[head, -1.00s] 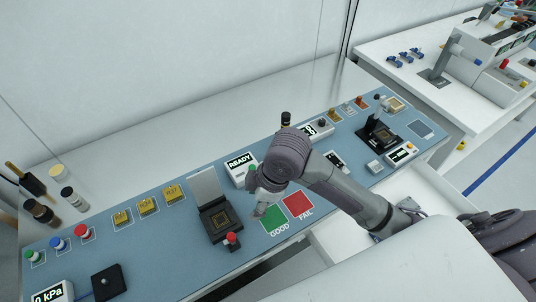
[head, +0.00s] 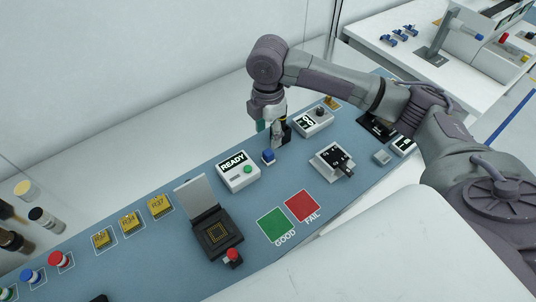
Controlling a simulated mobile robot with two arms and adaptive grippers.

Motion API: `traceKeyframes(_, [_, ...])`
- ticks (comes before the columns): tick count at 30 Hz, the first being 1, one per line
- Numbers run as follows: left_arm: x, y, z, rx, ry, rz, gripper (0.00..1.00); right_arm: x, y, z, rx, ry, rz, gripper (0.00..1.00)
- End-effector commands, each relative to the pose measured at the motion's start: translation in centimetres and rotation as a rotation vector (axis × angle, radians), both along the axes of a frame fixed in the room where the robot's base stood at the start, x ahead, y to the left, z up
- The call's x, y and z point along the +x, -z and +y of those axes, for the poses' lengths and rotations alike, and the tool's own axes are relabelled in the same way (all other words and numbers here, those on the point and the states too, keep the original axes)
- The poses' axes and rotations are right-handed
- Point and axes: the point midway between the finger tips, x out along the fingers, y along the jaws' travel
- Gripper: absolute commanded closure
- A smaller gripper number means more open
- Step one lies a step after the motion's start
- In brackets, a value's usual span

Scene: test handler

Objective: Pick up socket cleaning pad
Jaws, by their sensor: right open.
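I cannot tell for sure which item is the socket cleaning pad. My right gripper (head: 277,141) points down over the far part of the blue bench mat (head: 210,170). A dark upright piece (head: 286,131) shows right beside its fingers; whether they touch it is hidden. A small block with a blue top (head: 268,157) stands just in front of the fingertips. The open test socket (head: 220,236), with its grey lid raised, lies nearer, to the left. The right gripper is open. My left gripper is not in view.
A READY box (head: 238,176) stands left of the gripper, and a white display box (head: 313,121) to its right. A white block with black parts (head: 333,161) lies closer. Green GOOD (head: 279,225) and red FAIL (head: 302,205) squares are empty. Yellow marked blocks (head: 161,206) sit left.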

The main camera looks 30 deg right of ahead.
Motion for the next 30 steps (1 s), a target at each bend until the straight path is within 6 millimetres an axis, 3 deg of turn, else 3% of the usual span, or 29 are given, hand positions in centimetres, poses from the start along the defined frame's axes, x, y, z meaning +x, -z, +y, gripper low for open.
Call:
traceKeyframes(10, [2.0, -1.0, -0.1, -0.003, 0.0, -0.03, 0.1, -0.3, 3.1, 0.1, 0.0, -0.001, 0.002, 0.44])
traceKeyframes(17, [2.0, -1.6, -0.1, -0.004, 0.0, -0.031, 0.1, -0.5, 6.5, 0.1, -0.001, 0.001, 0.0, 0.44])
traceKeyframes(26, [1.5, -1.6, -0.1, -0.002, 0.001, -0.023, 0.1, -0.5, 7.1, 0.1, -0.001, -0.001, -0.003, 0.44])
traceKeyframes(30, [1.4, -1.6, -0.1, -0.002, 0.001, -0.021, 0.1, -0.5, 7.1, 0.1, -0.001, -0.001, -0.003, 0.65])
